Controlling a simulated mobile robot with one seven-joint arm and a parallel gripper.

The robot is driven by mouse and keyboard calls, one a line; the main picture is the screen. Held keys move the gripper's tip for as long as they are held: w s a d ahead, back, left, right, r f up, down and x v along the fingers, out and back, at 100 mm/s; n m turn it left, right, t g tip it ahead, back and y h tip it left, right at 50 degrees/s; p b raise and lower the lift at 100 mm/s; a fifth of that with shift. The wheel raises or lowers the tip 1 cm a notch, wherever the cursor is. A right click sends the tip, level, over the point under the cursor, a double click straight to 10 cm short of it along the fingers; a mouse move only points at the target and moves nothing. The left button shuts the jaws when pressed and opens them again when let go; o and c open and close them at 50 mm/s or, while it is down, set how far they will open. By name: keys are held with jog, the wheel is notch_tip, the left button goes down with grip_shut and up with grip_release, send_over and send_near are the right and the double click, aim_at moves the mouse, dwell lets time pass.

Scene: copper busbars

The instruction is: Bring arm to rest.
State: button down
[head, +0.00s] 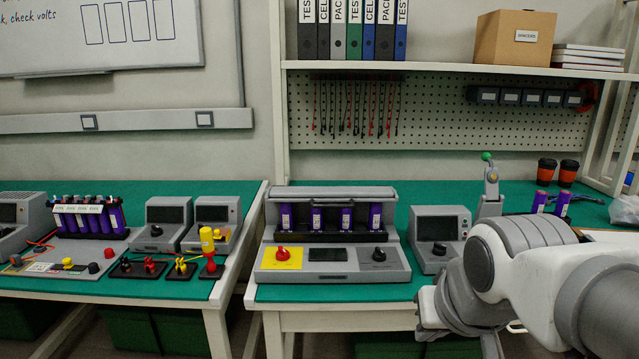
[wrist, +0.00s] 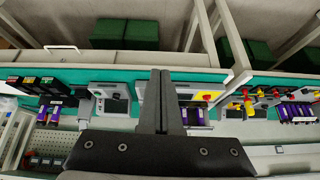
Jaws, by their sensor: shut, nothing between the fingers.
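My arm reaches in from the right edge of the head view, folded in front of the right bench. My gripper shows in the wrist view (wrist: 163,75), where its two dark fingers are together with nothing between them. In the head view only the wrist end shows low at the right, and the fingertips are out of frame. The gripper touches nothing that I can see. In the wrist view the benches appear upside down beyond the fingers.
The right bench holds a cell tester (head: 333,260) with several purple cells, a grey meter (head: 437,228) and two dark cups (head: 546,171). The left bench holds a cell pack (head: 88,217) and a yellow-handled tool (head: 207,240). A gap separates the benches. Green bins (head: 127,330) stand underneath.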

jog(key=s+p, duration=0.2)
jog(key=s, duration=0.5)
notch_tip(320, 180, up, 21)
jog(key=p, duration=2.1)
jog(key=shift+w+a+f+n+g, duration=0.15)
jog(key=shift+n+g, duration=0.15)
jog(key=shift+g, duration=0.1)
jog(key=c, duration=1.6)
grip_release()
